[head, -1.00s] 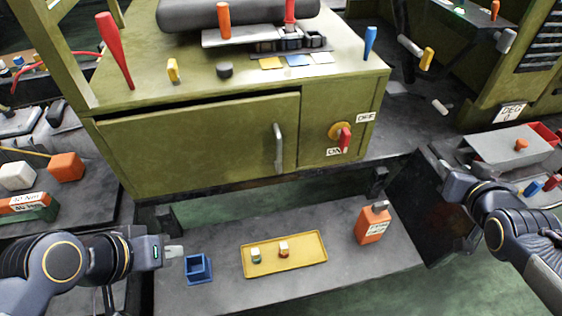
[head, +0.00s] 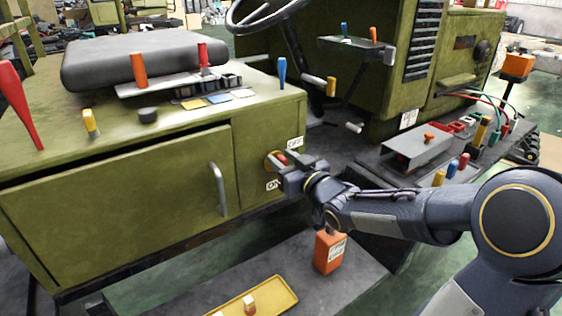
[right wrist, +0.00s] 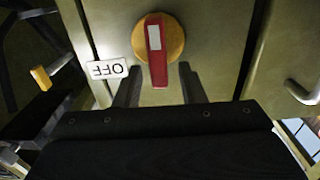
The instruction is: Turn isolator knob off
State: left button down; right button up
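The isolator knob (head: 272,161) is a red handle on a round yellow plate, on the right end of the green cabinet front. The OFF label (head: 295,143) is at its upper right and the ON label (head: 273,184) below it. My right gripper (head: 284,166) is at the knob and partly covers it. In the right wrist view the red handle (right wrist: 155,45) lies between the two open fingers of my gripper (right wrist: 158,75), with a gap on each side. The OFF label (right wrist: 107,69) appears upside down there, left of the handle. My left gripper is out of view.
A grey door handle (head: 217,189) sticks out left of the knob. An orange canister (head: 329,250) and a yellow tray (head: 283,293) stand on the step below. A blue peg (head: 282,72) stands on the cabinet top. A grey box (head: 418,150) is right, behind my forearm.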

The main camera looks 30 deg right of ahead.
jog(key=shift+w, duration=0.35)
grip_shut()
